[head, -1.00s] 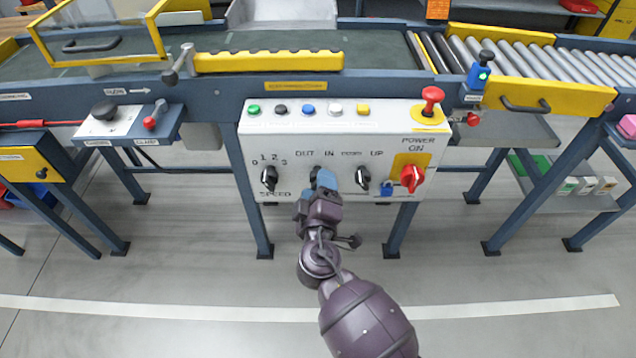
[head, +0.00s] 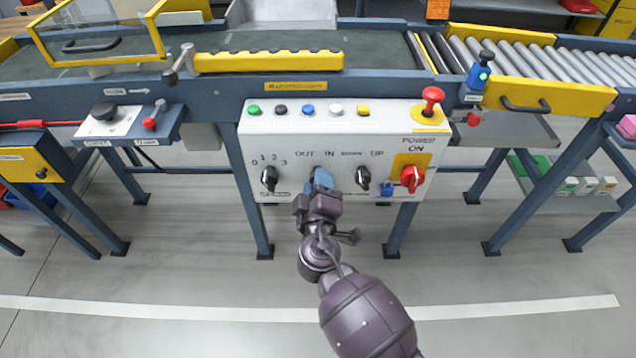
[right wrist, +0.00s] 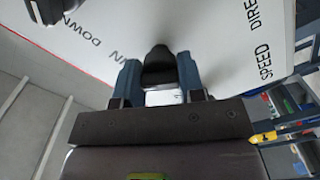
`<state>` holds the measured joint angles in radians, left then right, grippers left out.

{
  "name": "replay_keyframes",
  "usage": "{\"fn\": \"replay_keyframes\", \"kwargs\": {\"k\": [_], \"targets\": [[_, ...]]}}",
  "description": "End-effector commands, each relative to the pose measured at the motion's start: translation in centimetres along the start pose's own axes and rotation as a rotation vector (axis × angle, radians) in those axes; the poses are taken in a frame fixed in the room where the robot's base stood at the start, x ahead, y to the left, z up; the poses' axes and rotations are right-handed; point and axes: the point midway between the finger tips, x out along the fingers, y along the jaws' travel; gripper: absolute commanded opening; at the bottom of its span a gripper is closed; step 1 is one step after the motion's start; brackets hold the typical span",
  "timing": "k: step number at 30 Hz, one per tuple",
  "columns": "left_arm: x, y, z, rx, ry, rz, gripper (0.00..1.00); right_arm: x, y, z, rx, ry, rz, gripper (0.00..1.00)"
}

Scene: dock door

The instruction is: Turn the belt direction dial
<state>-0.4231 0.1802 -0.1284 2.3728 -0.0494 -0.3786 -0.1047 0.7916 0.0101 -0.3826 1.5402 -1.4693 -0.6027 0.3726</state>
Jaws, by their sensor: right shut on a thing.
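The white control panel (head: 345,130) faces me under the conveyor. The dial marked OUT and IN, the belt direction dial, is mostly hidden in the head view behind the blue fingers of my right gripper (head: 321,181). In the right wrist view the black dial knob (right wrist: 158,68) sits between the two blue fingers of my right gripper (right wrist: 159,82), which is shut on it. The knob's exact pointing is hard to tell. My left gripper is not in view.
The speed dial (head: 269,179) is just left of my gripper, and the UP/DOWN dial (head: 362,178) just right. A red power switch (head: 411,179) and a red mushroom button (head: 432,98) are farther right. Several coloured buttons line the panel's top. Floor below is clear.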

Motion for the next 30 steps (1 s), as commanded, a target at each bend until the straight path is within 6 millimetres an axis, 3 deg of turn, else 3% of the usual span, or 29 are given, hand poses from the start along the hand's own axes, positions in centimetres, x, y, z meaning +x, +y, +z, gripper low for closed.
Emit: {"fn": "replay_keyframes", "kwargs": {"k": [11, 30], "targets": [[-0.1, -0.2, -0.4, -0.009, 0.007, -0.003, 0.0, 0.0, 0.2, -0.1, -0.183, 0.002, 0.002, 0.12], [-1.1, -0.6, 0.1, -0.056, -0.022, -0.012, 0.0, 0.1, 0.4, -0.2, -0.769, 0.002, 0.003, 0.12]]}}
